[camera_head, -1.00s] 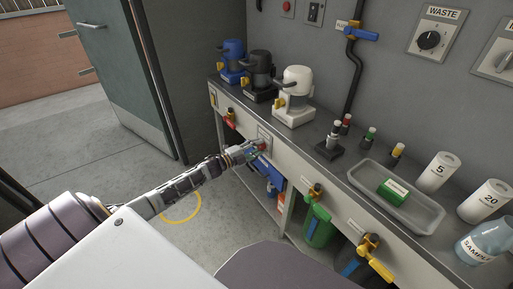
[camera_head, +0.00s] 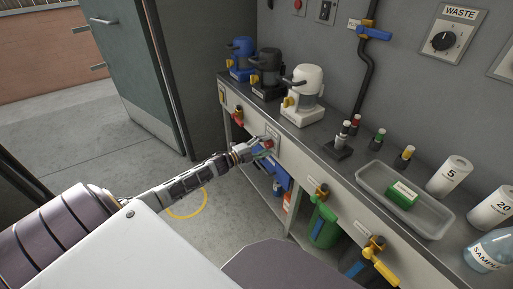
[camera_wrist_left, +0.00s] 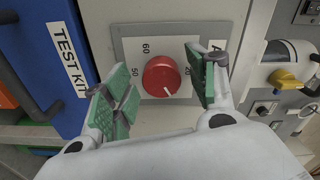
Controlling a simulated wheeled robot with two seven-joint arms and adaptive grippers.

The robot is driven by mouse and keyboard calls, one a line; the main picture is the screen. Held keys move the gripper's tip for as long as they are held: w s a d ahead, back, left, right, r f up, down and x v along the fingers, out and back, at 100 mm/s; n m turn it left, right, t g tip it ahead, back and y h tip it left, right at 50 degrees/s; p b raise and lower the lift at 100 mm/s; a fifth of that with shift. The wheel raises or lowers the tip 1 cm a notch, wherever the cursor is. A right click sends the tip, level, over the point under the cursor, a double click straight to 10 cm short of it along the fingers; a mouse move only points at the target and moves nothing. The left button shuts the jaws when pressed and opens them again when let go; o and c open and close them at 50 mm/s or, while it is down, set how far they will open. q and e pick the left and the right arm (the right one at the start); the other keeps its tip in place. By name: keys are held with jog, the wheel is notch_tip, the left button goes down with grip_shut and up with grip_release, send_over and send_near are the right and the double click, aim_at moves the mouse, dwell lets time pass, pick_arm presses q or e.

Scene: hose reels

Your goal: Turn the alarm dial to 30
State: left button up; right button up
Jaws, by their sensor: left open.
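The alarm dial (camera_wrist_left: 161,76) is a round red knob on a grey plate (camera_wrist_left: 130,48) in the left wrist view. Its white mark points down and slightly right. The numbers 60, 50 and 20 show around it; other numbers are hidden. A label beginning with A is partly covered by a finger. My left gripper (camera_wrist_left: 164,88) is open, its green pads on either side of the dial with gaps between pads and knob. In the head view my left gripper (camera_head: 259,150) is at the bench front by the red dial (camera_head: 268,143). My right gripper is not in view.
A blue test kit case (camera_wrist_left: 58,70) is close left of the dial plate. The bench (camera_head: 330,160) carries several pumps, bottles and a grey tray (camera_head: 435,217). Taps (camera_head: 322,191) stick out along its front. Open floor (camera_head: 85,170) lies to the left.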

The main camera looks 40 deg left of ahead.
pick_arm(q)
jog(key=shift+s, duration=0.1)
jog(key=v, duration=1.1)
jog(key=shift+s, duration=0.4)
dwell(0.4)
jog(key=shift+a, duration=0.1)
dwell(0.6)
